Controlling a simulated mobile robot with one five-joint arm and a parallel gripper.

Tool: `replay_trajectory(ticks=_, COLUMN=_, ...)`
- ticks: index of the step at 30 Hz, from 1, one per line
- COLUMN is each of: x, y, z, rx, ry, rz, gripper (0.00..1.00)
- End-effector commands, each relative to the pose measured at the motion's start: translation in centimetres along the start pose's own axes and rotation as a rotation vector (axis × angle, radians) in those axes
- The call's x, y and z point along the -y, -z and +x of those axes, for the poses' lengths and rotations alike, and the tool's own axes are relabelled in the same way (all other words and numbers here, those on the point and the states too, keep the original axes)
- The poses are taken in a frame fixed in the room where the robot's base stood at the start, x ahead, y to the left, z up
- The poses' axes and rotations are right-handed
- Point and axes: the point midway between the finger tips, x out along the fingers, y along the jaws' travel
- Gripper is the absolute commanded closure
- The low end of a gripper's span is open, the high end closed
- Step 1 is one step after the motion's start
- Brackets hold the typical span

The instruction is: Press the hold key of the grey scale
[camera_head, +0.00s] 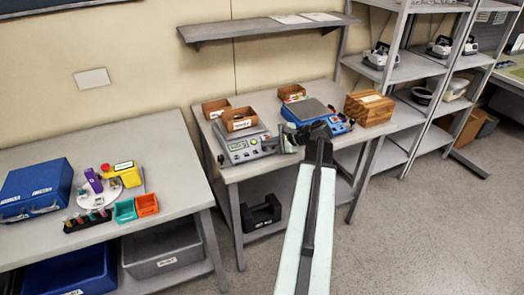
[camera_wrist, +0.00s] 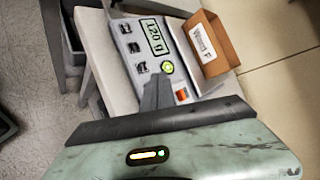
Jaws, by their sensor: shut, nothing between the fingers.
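The grey scale (camera_head: 241,148) stands on the middle bench with a small brown box (camera_head: 240,119) on its pan. In the wrist view its front panel shows a lit display (camera_wrist: 154,37) reading 120 g, several dark keys (camera_wrist: 132,47), a round green-lit button (camera_wrist: 167,68) and an orange switch (camera_wrist: 181,95). The key labels are too small to read, so I cannot tell which is hold. My gripper (camera_wrist: 157,82) is shut and empty, its tip over the panel's lower edge near the green button. I cannot tell if it touches.
A blue scale (camera_head: 303,117) stands just behind my gripper, with a wooden box (camera_head: 369,108) to its right. More brown boxes (camera_head: 216,108) stand at the back of the bench. A wall shelf (camera_head: 265,26) hangs above. The floor in front is clear.

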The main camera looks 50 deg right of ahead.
Motion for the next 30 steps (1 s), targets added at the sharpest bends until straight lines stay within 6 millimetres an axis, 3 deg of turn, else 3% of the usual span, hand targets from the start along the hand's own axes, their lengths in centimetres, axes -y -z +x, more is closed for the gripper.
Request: replay_trajectory(ticks=30, x=-0.65, y=0.5, z=0.35, rx=0.0, ry=0.0, rz=0.0, gripper=1.0)
